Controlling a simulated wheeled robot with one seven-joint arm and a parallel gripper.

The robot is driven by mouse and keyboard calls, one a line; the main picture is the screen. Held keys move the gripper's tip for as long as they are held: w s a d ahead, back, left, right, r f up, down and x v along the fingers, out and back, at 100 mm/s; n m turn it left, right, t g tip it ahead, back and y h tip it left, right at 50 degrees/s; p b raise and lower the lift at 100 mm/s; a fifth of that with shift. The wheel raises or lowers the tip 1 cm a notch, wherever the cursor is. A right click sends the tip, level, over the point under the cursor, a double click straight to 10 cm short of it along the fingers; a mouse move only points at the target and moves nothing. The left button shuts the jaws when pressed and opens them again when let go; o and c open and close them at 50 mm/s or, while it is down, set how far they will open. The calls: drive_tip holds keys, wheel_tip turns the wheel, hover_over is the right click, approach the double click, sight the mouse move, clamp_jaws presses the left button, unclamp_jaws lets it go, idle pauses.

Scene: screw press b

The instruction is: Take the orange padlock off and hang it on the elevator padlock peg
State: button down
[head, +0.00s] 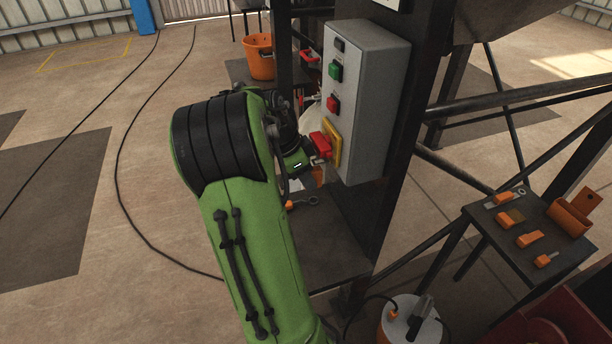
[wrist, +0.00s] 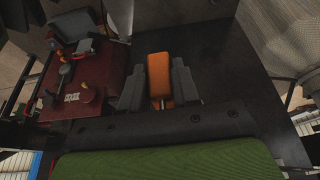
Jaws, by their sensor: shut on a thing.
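My gripper (head: 311,160) is at the front of the grey control box (head: 366,95), beside the red switch handle (head: 320,143) on its yellow plate (head: 334,144). In the wrist view my gripper (wrist: 159,84) is shut on an orange block, the body of the orange padlock (wrist: 159,72), which sits between the two dark fingers. I cannot make out the elevator padlock peg in either view.
The box has a green button (head: 336,72) and a red button (head: 333,104) and is fixed to a dark column (head: 408,150). An orange bucket (head: 260,60) stands behind. A small table (head: 500,235) with orange-handled items is at right. Open floor lies left, crossed by cables.

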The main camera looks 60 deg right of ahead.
drive_tip(key=shift+a+r, duration=0.1)
drive_tip(key=shift+a, duration=0.05)
drive_tip(key=shift+w+a, duration=0.85)
drive_tip(key=shift+w, duration=0.05)
idle(0.4)
drive_tip(key=shift+w+a, duration=1.15)
drive_tip(key=shift+w, duration=0.05)
drive_tip(key=w+d+r+p, duration=0.6)
drive_tip(key=w+d+p, duration=0.4)
drive_tip(key=p, duration=0.8)
drive_tip(key=d, duration=0.3)
drive_tip(key=shift+d, duration=0.15)
